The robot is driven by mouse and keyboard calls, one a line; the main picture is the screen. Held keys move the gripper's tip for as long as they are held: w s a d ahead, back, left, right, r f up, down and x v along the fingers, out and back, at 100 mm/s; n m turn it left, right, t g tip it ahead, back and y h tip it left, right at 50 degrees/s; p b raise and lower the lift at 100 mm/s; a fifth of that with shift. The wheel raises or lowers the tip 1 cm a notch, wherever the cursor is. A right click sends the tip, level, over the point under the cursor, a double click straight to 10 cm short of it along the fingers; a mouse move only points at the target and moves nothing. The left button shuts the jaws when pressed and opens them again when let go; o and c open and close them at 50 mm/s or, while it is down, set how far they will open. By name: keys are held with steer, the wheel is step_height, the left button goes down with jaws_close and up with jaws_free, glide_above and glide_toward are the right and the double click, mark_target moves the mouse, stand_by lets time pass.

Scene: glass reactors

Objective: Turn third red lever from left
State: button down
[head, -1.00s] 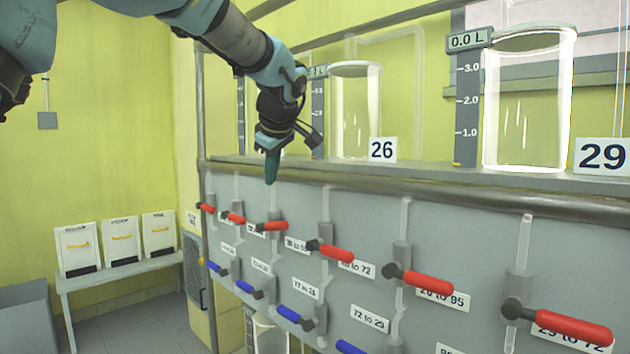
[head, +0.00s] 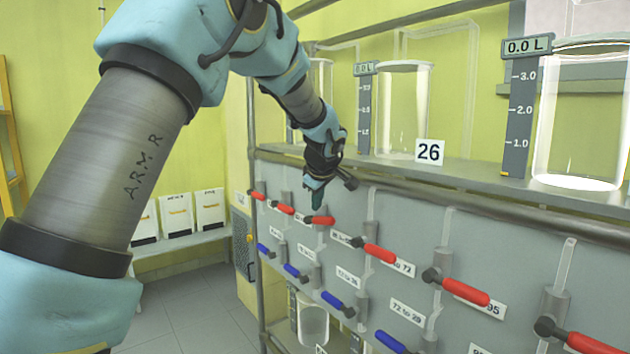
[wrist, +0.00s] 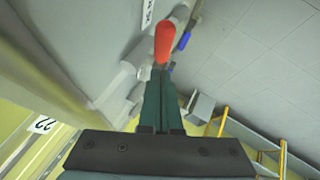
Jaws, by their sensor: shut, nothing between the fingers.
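The third red lever from the left (head: 320,220) lies about level on the grey panel, its handle pointing right. My gripper (head: 316,204) is just above this lever, fingers pointing down, shut and empty. In the wrist view, the closed green fingers (wrist: 160,85) end close to a red lever handle (wrist: 165,43). I cannot tell whether they touch it. Two red levers stand to its left, the first (head: 258,196) and the second (head: 284,208). Several more red levers stand to its right, the nearest being the fourth (head: 378,252).
Blue levers, such as this one (head: 337,303), form a lower row. A shelf with glass reactors, one beside label 26 (head: 430,152), and a horizontal pipe (head: 440,200) run above the levers. Open floor (head: 195,290) lies to the left of the panel.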

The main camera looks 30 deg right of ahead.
mark_target(323, 221)
steer(key=shift+s+d+f, duration=0.1)
steer(key=shift+d+f, duration=0.15)
steer(key=shift+f, duration=0.25)
steer(key=shift+s+d+f, duration=0.1)
steer(key=shift+d+f, duration=0.15)
steer(key=shift+f, duration=0.2)
steer(key=shift+d+f+b, duration=0.1)
steer(key=shift+f+b, duration=0.3)
steer(key=shift+b, duration=0.7)
steer(key=b, duration=0.2)
steer(key=t+b, duration=0.1)
steer(key=b, duration=0.1)
steer(key=shift+s+f, duration=0.2)
steer(key=shift+f, duration=0.1)
steer(key=t+b, duration=0.1)
steer(key=b, duration=0.6)
steer(key=s+f+t+b, duration=0.1)
steer(key=b, duration=0.6)
steer(key=shift+d+f+m, duration=0.1)
steer(key=shift+f+m, duration=0.15)
steer(key=shift+m, duration=0.05)
steer(key=shift+r, duration=0.25)
